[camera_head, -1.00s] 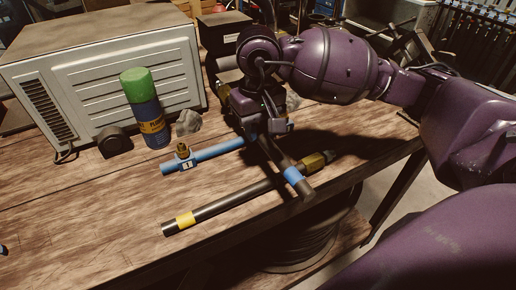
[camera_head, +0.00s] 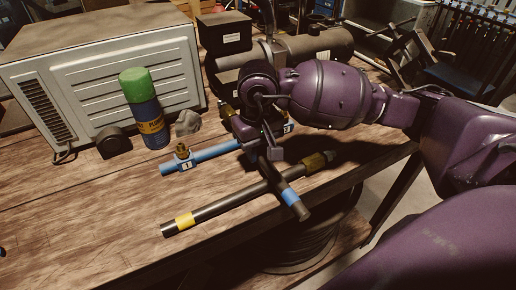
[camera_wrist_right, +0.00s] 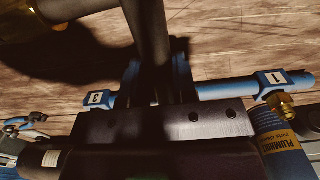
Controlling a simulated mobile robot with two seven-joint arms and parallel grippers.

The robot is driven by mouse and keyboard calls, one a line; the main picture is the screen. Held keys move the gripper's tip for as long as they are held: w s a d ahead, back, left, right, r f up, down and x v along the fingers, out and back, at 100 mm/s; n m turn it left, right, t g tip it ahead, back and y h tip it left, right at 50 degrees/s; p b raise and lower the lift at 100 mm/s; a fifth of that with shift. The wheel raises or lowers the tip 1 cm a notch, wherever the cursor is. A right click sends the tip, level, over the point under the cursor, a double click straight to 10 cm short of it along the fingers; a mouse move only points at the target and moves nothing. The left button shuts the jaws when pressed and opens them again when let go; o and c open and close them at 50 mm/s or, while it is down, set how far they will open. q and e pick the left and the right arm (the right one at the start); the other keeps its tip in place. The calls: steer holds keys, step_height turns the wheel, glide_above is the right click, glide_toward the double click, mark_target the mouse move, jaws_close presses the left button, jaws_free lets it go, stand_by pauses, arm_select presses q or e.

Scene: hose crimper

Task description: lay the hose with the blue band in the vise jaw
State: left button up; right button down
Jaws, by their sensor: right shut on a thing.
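My right gripper (camera_head: 262,150) is shut on the dark hose with the blue band (camera_head: 288,198). The held hose slants toward the viewer, and its banded end passes over the hose with the yellow band (camera_head: 185,220); I cannot tell whether they touch. In the right wrist view the held hose (camera_wrist_right: 149,30) runs up from between the fingers (camera_wrist_right: 155,85). A long dark cylindrical machine (camera_head: 318,47) stands behind the gripper. I cannot make out the vise jaw for certain. My left gripper is not in view.
A blue pipe (camera_head: 215,152) with a brass fitting and number labels lies behind the hoses. A green-capped can (camera_head: 150,115), a grey lump (camera_head: 188,122) and a white vented appliance (camera_head: 100,75) stand at the left.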

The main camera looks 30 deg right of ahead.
steer(key=c, duration=1)
jaws_free()
steer(key=shift+o, duration=0.4)
steer(key=shift+r, duration=0.2)
step_height(320, 180, up, 12)
steer(key=shift+f+p, duration=0.15)
steer(key=shift+p, duration=0.2)
